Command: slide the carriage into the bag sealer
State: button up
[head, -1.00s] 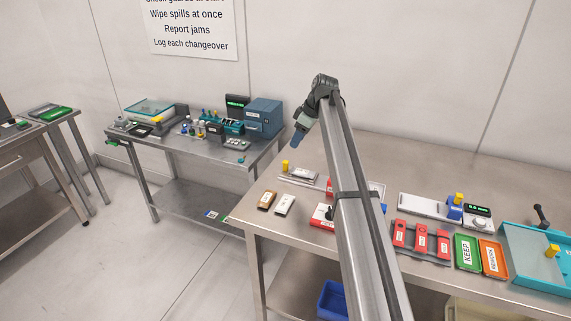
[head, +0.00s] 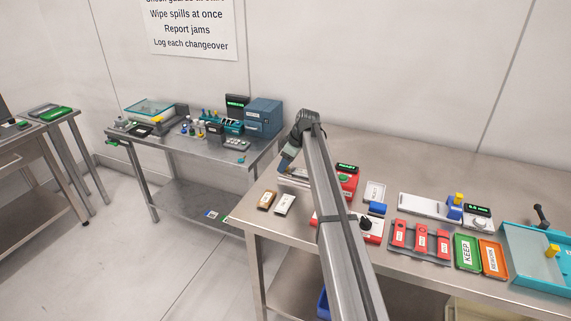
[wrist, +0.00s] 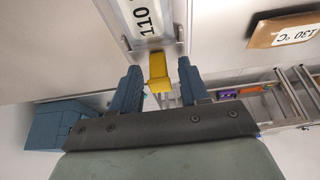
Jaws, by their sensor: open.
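The carriage shows in the wrist view as a metal tray (wrist: 180,47) with a yellow handle (wrist: 159,72) on its near end. A red unit with a green READY display (head: 347,168), seemingly the bag sealer, stands just right, partly behind my arm.
A red base with a black knob (head: 365,224) stands in front of the sealer. Red pieces in a grey tray (head: 421,241) and a teal tray (head: 541,270) lie right.

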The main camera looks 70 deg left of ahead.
grip_shut()
dwell(0.5)
